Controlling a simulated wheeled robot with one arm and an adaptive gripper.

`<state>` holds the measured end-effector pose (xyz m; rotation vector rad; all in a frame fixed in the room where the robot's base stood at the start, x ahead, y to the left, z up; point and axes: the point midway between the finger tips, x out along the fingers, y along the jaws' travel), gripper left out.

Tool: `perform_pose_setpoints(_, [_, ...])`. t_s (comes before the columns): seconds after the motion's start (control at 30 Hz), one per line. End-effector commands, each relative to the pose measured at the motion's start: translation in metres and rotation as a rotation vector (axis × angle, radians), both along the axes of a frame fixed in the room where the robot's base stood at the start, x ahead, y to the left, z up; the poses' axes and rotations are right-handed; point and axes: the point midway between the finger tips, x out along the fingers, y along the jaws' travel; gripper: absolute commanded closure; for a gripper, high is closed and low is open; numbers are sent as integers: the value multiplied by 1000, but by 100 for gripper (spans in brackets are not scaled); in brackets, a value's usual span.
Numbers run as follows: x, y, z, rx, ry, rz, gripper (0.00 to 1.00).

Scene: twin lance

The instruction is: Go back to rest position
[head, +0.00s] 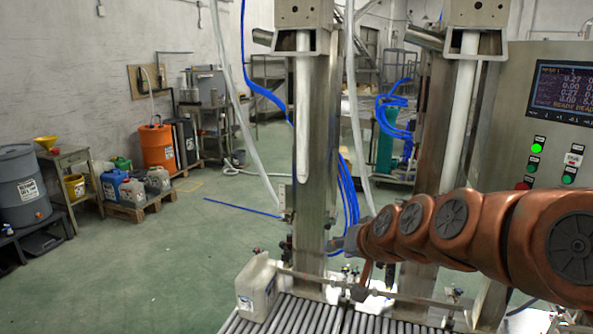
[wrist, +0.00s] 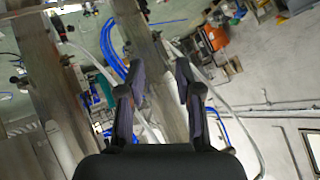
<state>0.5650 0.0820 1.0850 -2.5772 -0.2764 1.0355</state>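My copper-coloured arm reaches in from the right in the head view. Its end, with my gripper mostly hidden behind the arm links, is beside the steel column of the filling machine (head: 306,160). In the wrist view my gripper (wrist: 160,80) has its two dark fingers spread apart with nothing between them. The white canister (head: 257,290) stands on the roller conveyor (head: 290,318), left of and below my gripper and apart from it. One white lance (head: 303,110) hangs at the left column, and a second lance (head: 461,100) hangs at the right column.
A control panel (head: 560,110) with a lit screen stands at the right. Blue hoses (head: 395,110) hang around the columns. An orange drum (head: 157,147), a grey drum (head: 22,185) and several small canisters stand along the left wall.

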Motion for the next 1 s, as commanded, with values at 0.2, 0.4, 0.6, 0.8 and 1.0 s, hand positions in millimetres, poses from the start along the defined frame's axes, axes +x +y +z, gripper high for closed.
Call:
perform_pose_setpoints(0.2, [-123,-5,-44,-151,301,124,66])
perform_pose_setpoints(0.4, [-237,-35,-76,-277,592,164,66])
perform_pose_setpoints(0.6, [-331,-67,-88,-361,834,159,66])
perform_pose_setpoints(0.8, [-372,-81,-90,-391,942,145,66])
perform_pose_setpoints(1.0, [-376,-82,-91,-393,954,144,66])
